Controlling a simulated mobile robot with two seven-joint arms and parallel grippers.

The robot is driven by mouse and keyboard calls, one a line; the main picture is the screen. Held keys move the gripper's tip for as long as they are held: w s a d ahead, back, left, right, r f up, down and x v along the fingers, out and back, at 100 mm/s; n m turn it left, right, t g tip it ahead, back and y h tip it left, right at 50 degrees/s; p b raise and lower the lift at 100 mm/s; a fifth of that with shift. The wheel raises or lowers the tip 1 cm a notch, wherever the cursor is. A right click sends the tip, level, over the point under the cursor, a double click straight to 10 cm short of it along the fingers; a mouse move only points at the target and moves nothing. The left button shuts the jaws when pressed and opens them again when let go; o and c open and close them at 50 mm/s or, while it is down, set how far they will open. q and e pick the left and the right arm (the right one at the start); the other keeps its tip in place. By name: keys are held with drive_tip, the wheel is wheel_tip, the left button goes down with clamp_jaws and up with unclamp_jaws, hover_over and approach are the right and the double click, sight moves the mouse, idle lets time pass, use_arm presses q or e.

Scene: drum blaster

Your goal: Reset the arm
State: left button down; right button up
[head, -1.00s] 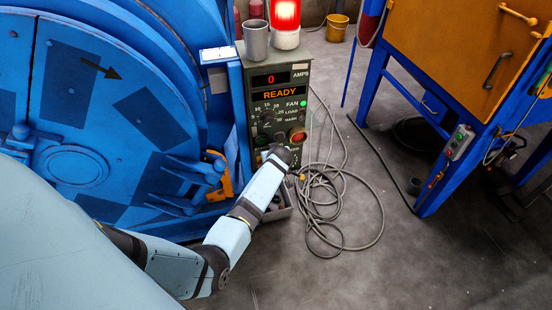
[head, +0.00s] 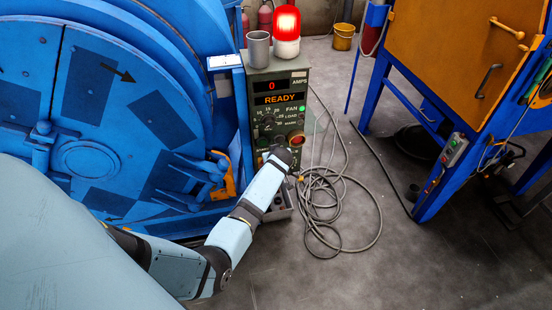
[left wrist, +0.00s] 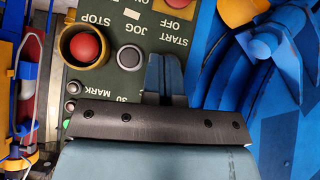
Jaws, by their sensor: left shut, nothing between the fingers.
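My left arm (head: 232,232) reaches in from the lower left of the head view. Its dark wrist end is in front of the lower part of the grey-green control panel (head: 287,114) and hides the fingers there. In the left wrist view, the blue fingers of my left gripper (left wrist: 164,70) are together and empty. They are in front of the panel, beside the grey JOG button (left wrist: 130,57) and the red STOP button (left wrist: 85,47) in its yellow ring. I cannot tell whether they touch the panel. My right gripper is not in view.
A big blue drum machine (head: 130,80) stands close on the left. A lit red beacon (head: 287,22) and a grey cup (head: 258,48) top the panel, which reads 0 and READY. Cable coils (head: 325,205) lie on the floor. A blue-framed orange cabinet (head: 440,45) stands right.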

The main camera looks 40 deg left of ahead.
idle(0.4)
use_arm(q)
drive_tip(key=s+d+r+m+t+h+p, duration=0.1)
drive_tip(key=s+d+r+m+h+p, duration=0.2)
drive_tip(key=s+d, duration=0.5)
drive_tip(key=s+d+r+m+t+h+p, duration=0.2)
drive_tip(key=s+d, duration=0.6)
drive_tip(key=s, duration=0.7)
drive_tip(key=s+d+r+m+t+h+p, duration=0.1)
drive_tip(key=s+d+r+m+h+p, duration=0.3)
drive_tip(key=s+d+r+m, duration=0.3)
drive_tip(key=s+d+m+p, duration=0.1)
drive_tip(key=s, duration=0.4)
drive_tip(key=shift+s+d+r+p, duration=0.25)
drive_tip(key=shift+r+p, duration=0.1)
drive_tip(key=shift+r, duration=0.05)
